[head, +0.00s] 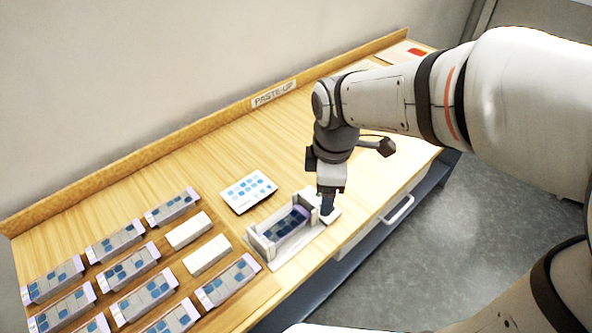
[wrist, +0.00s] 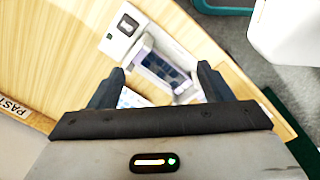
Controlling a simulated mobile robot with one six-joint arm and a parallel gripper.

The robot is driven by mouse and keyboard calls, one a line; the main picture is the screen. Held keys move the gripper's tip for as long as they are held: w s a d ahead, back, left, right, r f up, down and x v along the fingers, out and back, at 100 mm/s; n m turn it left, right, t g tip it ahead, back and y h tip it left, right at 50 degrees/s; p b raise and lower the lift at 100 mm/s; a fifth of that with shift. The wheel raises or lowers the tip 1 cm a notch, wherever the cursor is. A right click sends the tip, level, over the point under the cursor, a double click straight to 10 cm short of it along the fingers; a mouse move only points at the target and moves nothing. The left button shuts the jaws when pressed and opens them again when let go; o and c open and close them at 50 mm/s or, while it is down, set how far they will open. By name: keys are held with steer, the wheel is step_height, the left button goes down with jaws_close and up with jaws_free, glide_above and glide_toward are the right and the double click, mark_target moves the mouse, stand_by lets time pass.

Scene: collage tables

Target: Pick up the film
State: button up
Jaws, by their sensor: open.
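What looks like the film (head: 286,224) is a dark strip with blue squares, lying in a pale open-topped holder (head: 262,243) on the wooden table. In the wrist view, the dark blue-patched strip (wrist: 165,68) shows in its holder beyond and between the fingers. My gripper (head: 328,206) points down just right of the holder in the head view. It is open and empty; its two dark fingers stand wide apart in the wrist view (wrist: 158,82). A small white block (head: 331,215) is by the fingertips.
A white card with blue squares (head: 249,191) lies flat behind the holder. Several blue-patched boxes (head: 137,296) and two plain white blocks (head: 188,230) fill the table's left. A raised wooden edge (head: 190,133) runs along the wall. The table is clear behind the card.

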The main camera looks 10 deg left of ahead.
mark_target(284, 225)
steer(key=a+f+n, duration=0.2)
steer(key=a+n, duration=0.1)
steer(key=a+f+n+b, duration=0.1)
steer(key=a+f+n, duration=0.1)
steer(key=a+n, duration=0.1)
steer(key=a+f+n+g+b, duration=0.1)
steer(key=a+f+n, duration=0.1)
steer(key=n, duration=0.1)
steer(key=shift+w+a+f, duration=0.15)
steer(key=shift+a+f, duration=0.2)
steer(key=shift+a, duration=0.05)
step_height(284, 225, down, 7)
steer(key=shift+w, duration=0.1)
steer(key=c, duration=1)
